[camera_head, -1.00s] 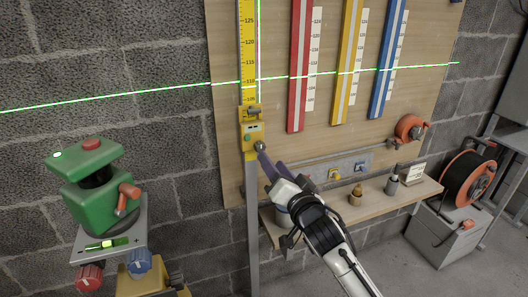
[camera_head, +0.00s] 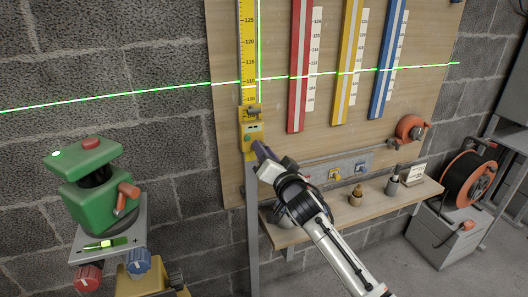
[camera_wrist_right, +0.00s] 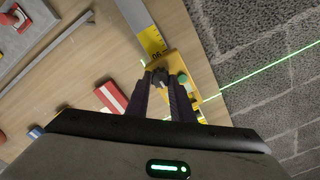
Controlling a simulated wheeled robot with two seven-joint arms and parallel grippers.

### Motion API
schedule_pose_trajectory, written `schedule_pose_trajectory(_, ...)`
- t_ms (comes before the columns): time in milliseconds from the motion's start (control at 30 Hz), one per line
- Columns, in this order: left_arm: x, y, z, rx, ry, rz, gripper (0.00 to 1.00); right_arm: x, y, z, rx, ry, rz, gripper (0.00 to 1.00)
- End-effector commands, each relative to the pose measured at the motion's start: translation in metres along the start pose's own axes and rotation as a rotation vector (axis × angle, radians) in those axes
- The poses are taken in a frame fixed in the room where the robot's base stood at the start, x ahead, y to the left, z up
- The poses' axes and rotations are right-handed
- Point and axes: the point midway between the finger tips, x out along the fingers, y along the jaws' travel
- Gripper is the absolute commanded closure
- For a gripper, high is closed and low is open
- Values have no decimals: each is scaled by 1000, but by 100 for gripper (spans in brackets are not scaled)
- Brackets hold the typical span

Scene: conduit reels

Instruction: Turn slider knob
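The yellow slider (camera_head: 251,133) sits on the vertical yellow scale at the left side of the wooden board. It has a green button and a dark knob at its lower right. In the head view my right gripper (camera_head: 262,151) covers this knob. In the right wrist view the dark knob (camera_wrist_right: 160,75) lies between the tips of my two purple-grey fingers, in front of the yellow slider (camera_wrist_right: 184,72). The gap at the tips is narrow, and I cannot tell whether the fingers press on the knob. My left gripper is not in view.
A green laser line crosses the wall and board above the slider. A green laser device (camera_head: 93,190) stands at the left. Red, yellow and blue strips hang on the board. A wooden shelf (camera_head: 375,207) with small items is below; a cable reel (camera_head: 466,180) stands right.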

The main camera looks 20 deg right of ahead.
Motion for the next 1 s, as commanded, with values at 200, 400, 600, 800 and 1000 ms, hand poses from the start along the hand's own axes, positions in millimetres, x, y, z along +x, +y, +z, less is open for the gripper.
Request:
schedule_pose_trajectory(200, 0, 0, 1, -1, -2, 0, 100, 0, 0, 0, -2, 0, -1, 100)
schedule_pose_trajectory(400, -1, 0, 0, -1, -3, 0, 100, 0, -1, 0, -38, -1, -1, 100)
schedule_pose_trajectory(600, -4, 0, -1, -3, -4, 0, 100, 0, -1, 0, -146, -1, 1, 100)
schedule_pose_trajectory(800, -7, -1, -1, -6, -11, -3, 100, 0, -2, 0, -315, -1, 0, 100)
schedule_pose_trajectory(1000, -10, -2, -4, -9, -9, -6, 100, 0, -2, 0, -508, -1, 1, 100)
